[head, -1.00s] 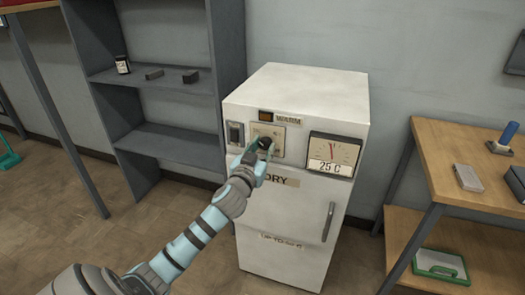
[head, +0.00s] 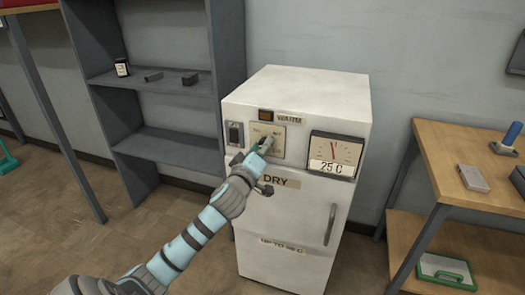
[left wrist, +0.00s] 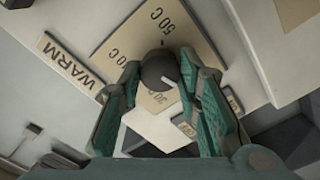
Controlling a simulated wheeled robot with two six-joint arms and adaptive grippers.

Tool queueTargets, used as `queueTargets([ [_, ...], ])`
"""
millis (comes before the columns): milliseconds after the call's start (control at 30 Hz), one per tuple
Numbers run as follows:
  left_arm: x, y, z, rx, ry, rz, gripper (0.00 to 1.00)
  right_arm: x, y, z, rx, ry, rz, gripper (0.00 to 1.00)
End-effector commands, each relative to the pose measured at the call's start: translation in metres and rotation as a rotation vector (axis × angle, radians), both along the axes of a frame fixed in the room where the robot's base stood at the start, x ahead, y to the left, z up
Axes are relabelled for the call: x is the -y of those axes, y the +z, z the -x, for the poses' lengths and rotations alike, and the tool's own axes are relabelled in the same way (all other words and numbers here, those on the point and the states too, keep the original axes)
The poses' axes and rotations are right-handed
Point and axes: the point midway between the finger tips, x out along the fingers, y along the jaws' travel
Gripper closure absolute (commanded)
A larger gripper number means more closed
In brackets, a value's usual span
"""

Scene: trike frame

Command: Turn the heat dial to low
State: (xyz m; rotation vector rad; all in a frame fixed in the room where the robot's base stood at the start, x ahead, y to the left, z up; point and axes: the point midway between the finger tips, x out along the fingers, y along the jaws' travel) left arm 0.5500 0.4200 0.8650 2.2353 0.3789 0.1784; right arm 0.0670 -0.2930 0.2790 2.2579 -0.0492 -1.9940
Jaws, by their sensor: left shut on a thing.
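The heat dial is a round black knob (left wrist: 159,69) with a white mark, on a beige plate (left wrist: 195,45) printed with temperatures such as 50 C and 30 C. The plate (head: 279,130) is on the upper front of a white cabinet (head: 300,95). My left gripper (head: 264,147) is at the plate and hides most of the knob in the head view. In the left wrist view its teal fingers (left wrist: 163,80) stand on either side of the knob, shut on it. The white mark points toward the lower right of that view. My right gripper is not in view.
The cabinet also has a dark switch (head: 235,134), a gauge (head: 333,152) reading 25 C and a door handle (head: 330,225). A grey shelf (head: 160,135) stands at left. A wooden table (head: 470,145) stands at right.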

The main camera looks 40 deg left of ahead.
Motion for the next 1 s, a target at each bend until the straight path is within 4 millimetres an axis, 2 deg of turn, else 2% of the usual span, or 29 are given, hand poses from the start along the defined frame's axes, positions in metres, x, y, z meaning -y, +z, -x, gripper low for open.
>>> queueTargets([
  [300,0.000,-0.003,0.000,0.088,0.001,0.262,0.97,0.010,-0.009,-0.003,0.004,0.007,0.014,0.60],
  [500,0.000,-0.002,0.000,0.130,0.002,0.380,0.97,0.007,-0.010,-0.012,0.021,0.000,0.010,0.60],
  [800,0.000,-0.002,0.000,0.160,0.002,0.470,0.97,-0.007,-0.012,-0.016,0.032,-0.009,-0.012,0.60],
  [1000,0.000,-0.001,0.000,0.165,0.002,0.484,0.97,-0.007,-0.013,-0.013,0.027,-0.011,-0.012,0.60],
])
